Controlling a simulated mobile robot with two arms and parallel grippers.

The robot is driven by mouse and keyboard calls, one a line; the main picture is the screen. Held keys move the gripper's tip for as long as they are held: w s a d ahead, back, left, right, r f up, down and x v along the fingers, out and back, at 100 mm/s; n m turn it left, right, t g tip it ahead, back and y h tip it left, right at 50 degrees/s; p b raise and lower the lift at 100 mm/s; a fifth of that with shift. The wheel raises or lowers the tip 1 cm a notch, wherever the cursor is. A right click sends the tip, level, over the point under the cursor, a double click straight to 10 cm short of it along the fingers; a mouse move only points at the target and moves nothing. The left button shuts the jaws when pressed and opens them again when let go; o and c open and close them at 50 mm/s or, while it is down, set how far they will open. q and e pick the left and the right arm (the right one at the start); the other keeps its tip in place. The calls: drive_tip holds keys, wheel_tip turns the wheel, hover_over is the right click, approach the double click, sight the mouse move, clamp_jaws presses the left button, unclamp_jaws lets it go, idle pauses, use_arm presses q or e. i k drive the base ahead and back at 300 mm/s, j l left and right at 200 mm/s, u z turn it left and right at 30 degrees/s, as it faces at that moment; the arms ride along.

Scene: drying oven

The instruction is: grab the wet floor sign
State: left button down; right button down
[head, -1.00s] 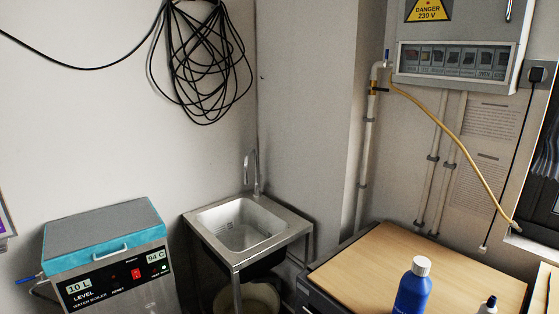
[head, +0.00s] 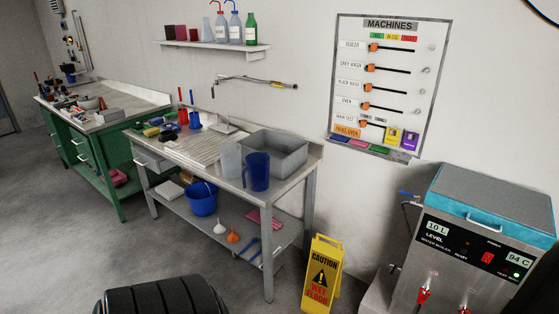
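The yellow wet floor sign (head: 321,273) stands upright on the floor in the head view, right of the steel sink table's front leg and left of the water boiler. It reads "CAUTION WET FLOOR" with a black warning triangle. Its lower edge is near the bottom of the picture. Neither of my grippers is in view.
The steel sink table (head: 230,177) holds a blue jug (head: 257,171); its lower shelf holds a blue bucket (head: 202,199). The water boiler (head: 478,240) stands at the right. A black ribbed object (head: 160,298) is at the bottom left. Grey floor (head: 60,250) is open at the left.

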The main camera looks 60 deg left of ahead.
sight(324, 274)
drive_tip(key=u, duration=1.45)
drive_tip(key=i+l, duration=0.15)
drive_tip(key=l+z, duration=0.05)
